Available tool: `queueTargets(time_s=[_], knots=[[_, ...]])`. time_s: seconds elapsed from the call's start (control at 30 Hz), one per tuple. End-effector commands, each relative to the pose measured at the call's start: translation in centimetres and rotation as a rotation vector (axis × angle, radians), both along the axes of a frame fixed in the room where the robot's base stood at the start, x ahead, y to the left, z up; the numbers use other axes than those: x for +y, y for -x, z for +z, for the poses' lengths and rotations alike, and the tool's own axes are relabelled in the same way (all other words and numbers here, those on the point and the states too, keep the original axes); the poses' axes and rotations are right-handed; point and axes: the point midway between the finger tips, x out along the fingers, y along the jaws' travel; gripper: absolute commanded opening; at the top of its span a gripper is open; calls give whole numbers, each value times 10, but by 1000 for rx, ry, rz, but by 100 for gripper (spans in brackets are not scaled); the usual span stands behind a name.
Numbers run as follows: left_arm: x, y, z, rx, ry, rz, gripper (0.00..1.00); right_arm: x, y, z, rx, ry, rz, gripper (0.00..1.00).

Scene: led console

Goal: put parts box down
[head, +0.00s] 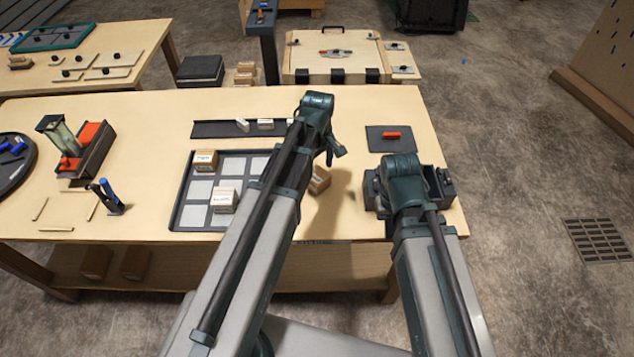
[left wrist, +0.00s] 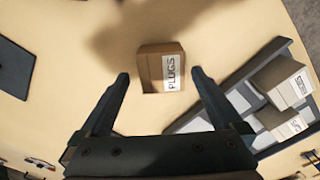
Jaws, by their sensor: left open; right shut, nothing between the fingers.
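A small cardboard parts box labelled PLUGS (left wrist: 162,68) sits on the table, just beyond my left fingertips in the left wrist view. In the head view the box (head: 320,181) is partly hidden behind my left arm, right of the compartment tray (head: 176,205). My left gripper (left wrist: 160,78) is open, its fingers apart and nothing gripped; in the head view it (head: 336,150) hangs above the table near the box. My right gripper (head: 402,185) is shut and empty, over a dark open bin (head: 446,188) at the table's right; its fingertips are mostly hidden.
Two other cardboard boxes, one (head: 204,160) at the back left and one labelled (head: 223,200), stand in the tray. A dark rail (head: 212,129) lies behind it. A dark mat (head: 376,143) with a red piece lies back right. Bare tabletop surrounds the PLUGS box.

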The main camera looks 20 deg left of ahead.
Motion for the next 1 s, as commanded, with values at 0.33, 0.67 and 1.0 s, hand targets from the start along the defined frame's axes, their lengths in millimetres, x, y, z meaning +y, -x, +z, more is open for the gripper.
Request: queueTargets(time_s=[0.33,0.67,1.0], knots=[[3,1,-43,0,0,0,100,0,0,-43,0,0,0,0],[3,1,-42,0,0,0,89,0,0,-42,0,0,0,0],[3,1,-42,0,0,0,28,0,0,-42,0,0,0,0]])
